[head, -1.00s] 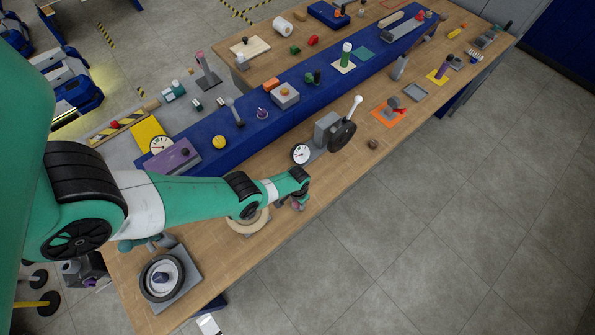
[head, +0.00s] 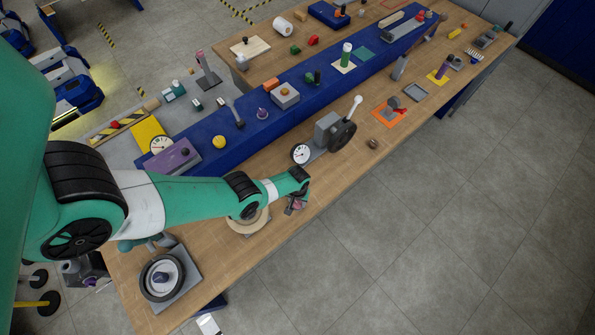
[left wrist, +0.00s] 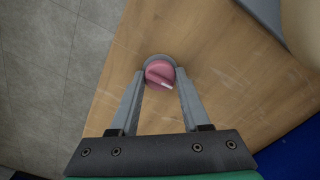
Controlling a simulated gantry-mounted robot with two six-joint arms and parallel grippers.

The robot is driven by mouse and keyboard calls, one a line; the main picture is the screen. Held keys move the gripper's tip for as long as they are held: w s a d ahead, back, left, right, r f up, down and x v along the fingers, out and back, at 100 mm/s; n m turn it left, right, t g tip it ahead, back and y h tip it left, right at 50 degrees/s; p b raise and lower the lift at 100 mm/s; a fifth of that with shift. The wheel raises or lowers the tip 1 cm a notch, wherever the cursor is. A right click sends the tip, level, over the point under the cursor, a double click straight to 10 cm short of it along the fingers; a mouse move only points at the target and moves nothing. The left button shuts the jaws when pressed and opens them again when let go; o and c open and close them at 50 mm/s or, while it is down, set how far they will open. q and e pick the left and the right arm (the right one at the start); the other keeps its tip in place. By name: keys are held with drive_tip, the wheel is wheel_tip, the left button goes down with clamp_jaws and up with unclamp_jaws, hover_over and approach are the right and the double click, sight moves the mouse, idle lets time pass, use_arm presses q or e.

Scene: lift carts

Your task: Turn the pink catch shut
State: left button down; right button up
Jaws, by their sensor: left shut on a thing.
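The pink catch (left wrist: 159,73) is a round pink knob with a white mark, set on a grey round base at the edge of the wooden table. In the left wrist view it sits between the fingertips of my left gripper (left wrist: 160,80), which is shut on it. In the head view my left gripper (head: 297,203) reaches down at the table's front edge, and only a little pink of the catch (head: 300,206) shows beside it. My right gripper is not in view.
A wooden ring-shaped piece (head: 247,224) lies just left of the gripper. A white dial (head: 301,153) and a grey block with a black wheel (head: 341,134) stand behind. A wheel on a grey plate (head: 186,292) is at the near left. Open floor lies to the right.

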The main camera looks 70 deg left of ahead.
use_arm(q)
drive_tip(key=shift+c, duration=1.9)
unclamp_jaws()
